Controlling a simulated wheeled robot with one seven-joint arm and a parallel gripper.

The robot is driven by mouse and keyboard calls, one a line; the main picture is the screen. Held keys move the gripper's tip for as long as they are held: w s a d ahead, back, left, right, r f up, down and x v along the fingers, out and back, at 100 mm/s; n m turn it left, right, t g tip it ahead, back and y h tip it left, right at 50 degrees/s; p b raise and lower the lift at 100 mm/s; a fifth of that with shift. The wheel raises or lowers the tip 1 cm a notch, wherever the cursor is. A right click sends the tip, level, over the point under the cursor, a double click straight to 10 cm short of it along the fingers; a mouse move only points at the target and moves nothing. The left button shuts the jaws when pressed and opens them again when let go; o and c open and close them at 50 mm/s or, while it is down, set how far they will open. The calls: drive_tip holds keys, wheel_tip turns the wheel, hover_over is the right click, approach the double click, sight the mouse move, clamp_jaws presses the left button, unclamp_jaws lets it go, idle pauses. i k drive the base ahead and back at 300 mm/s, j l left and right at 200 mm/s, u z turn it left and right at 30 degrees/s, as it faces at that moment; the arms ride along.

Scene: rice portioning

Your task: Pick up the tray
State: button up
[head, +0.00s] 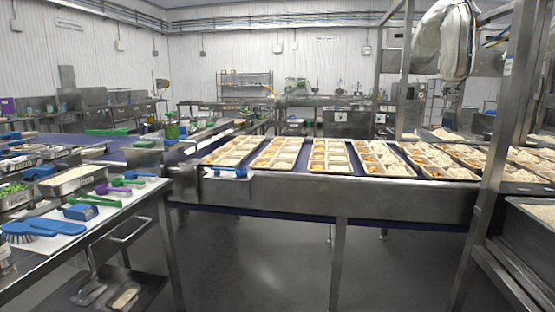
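Several beige compartment trays stand in a row on the blue conveyor with steel sides (300,195). The leftmost tray (228,151) and its neighbour (277,154) hold pale food with some orange. More trays (440,161) continue to the right, partly behind a steel post. I cannot tell which tray the task means. My gripper is not in view.
A steel worktable (100,225) at left carries a blue brush (45,227), coloured scoops (118,190) and a metal pan (78,180). A steel post (495,170) rises at right. A white covered arm (443,42) hangs behind the frame. Open floor (260,265) lies between.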

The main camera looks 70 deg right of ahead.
sight(259, 164)
drive_tip(key=i+l+z, duration=0.1)
drive_tip(key=l, duration=0.45)
drive_tip(key=i+l+z, duration=0.15)
drive_tip(key=l, duration=0.4)
drive_tip(key=i+l+z, duration=0.1)
drive_tip(key=l, duration=0.45)
drive_tip(key=i+l+z, duration=0.1)
drive_tip(key=i+l, duration=0.15)
drive_tip(key=l, duration=0.3)
drive_tip(key=i+l+z, duration=0.15)
drive_tip(key=l, duration=0.35)
drive_tip(key=i+l+z, duration=0.1)
drive_tip(key=i+l, duration=0.15)
drive_tip(key=l, duration=0.25)
drive_tip(key=i+l+z, duration=0.1)
drive_tip(key=i+l, duration=0.15)
drive_tip(key=l, duration=0.2)
drive_tip(key=i+l+z, duration=0.1)
drive_tip(key=i+l, duration=0.15)
drive_tip(key=l, duration=0.2)
